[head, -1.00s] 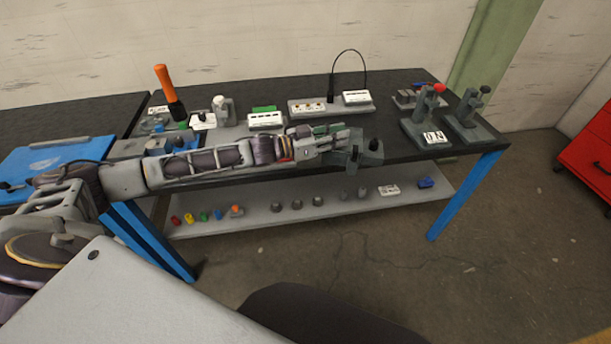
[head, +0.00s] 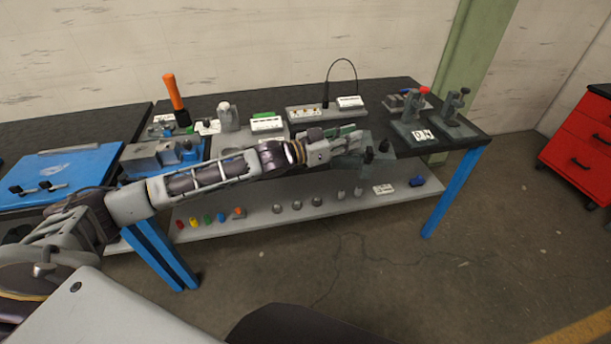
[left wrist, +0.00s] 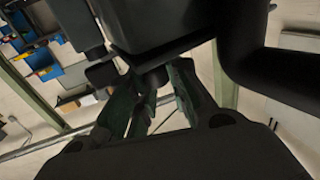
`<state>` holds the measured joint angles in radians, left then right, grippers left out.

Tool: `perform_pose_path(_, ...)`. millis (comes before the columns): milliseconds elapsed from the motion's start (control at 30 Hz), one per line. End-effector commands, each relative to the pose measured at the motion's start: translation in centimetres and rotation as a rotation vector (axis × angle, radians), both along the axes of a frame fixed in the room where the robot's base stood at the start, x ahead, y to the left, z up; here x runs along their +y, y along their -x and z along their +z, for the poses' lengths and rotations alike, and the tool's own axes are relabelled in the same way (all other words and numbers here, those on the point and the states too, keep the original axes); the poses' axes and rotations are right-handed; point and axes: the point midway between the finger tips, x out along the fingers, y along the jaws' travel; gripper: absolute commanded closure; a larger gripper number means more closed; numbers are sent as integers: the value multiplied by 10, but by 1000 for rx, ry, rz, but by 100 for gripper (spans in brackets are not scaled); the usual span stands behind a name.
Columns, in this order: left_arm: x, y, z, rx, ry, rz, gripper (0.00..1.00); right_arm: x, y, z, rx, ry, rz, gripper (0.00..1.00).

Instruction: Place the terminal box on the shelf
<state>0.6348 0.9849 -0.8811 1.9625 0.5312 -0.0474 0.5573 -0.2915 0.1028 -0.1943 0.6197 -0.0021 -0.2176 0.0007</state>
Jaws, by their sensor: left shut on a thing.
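My left gripper (head: 350,145) is shut on a dark grey box (head: 380,162) with black stubs, which looks like the terminal box. In the head view the gripper and box are at the front edge of the black table top, above the shelf in the picture. In the left wrist view the dark box (left wrist: 160,22) fills the top, close to the greenish fingers (left wrist: 155,108); their contact is partly hidden. The grey lower shelf (head: 260,222) runs under the table. My right gripper is not in view.
Coloured pegs (head: 207,219), grey knobs (head: 297,206), a white label block (head: 383,189) and a blue part (head: 417,181) stand along the shelf. Clamp fixtures (head: 412,125) stand on the table's right end. A blue leg (head: 455,190) bounds the right side. A red cabinet (head: 580,140) stands at right.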

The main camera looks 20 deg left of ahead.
Motion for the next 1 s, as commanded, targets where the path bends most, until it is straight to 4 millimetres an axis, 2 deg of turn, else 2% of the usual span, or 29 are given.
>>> perform_pose_path(33,-7,1,9,-8,8,-2,100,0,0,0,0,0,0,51)
perform_pose_path(100,-14,2,14,-7,8,2,100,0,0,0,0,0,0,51)
perform_pose_path(500,-42,8,37,-6,10,37,100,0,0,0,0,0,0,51)
perform_pose_path(1000,-49,13,49,-5,10,106,100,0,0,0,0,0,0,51)
